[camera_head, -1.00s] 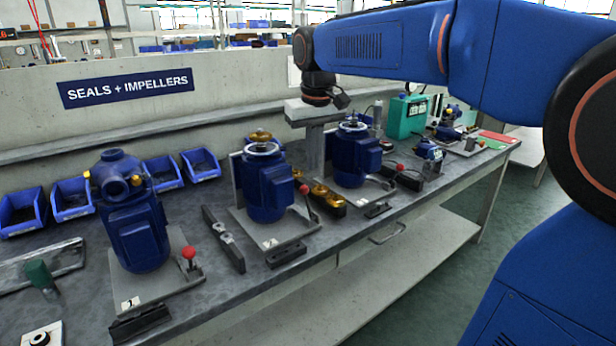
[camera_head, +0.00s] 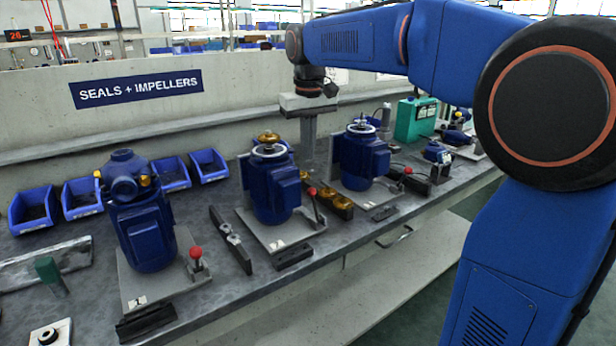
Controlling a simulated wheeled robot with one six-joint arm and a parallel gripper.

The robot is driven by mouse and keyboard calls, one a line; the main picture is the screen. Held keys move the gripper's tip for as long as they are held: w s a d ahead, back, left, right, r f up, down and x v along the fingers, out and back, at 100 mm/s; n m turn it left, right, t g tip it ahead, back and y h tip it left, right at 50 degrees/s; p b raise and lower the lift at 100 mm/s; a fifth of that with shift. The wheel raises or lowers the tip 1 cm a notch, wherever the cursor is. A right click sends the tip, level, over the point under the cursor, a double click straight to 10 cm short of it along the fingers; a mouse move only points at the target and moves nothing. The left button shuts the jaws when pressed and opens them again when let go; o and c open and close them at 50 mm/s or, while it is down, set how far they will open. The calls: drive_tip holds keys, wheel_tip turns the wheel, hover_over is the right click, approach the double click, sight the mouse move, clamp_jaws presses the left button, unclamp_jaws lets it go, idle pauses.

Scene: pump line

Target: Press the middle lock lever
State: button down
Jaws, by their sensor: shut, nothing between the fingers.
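Three blue pumps stand on grey plates along the bench. The middle pump (camera_head: 272,190) has its lock lever at the right front of its plate, a short upright rod with a red knob (camera_head: 312,191). My gripper (camera_head: 308,178) points straight down from the wrist, its long grey fingers shut together and empty. In the picture its tips end just above the middle red knob, between the middle pump and the right pump (camera_head: 362,158). The tips' lower end is partly hidden, and I cannot tell their depth or any contact.
The left pump (camera_head: 143,225) and its red-knobbed lever (camera_head: 196,254) stand nearer. The right lever (camera_head: 407,171) is farther along. Brass parts (camera_head: 341,201) lie in a dark holder beside the middle lever. Blue bins (camera_head: 83,197) line the back. A green case (camera_head: 414,120) stands farther right.

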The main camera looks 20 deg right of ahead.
hover_over(314, 203)
drive_tip(key=w, duration=0.4)
wheel_tip(314, 203, down, 10)
drive_tip(key=shift+a, duration=0.3)
drive_tip(key=shift+s+r, duration=0.1)
drive_tip(key=shift+r, duration=0.05)
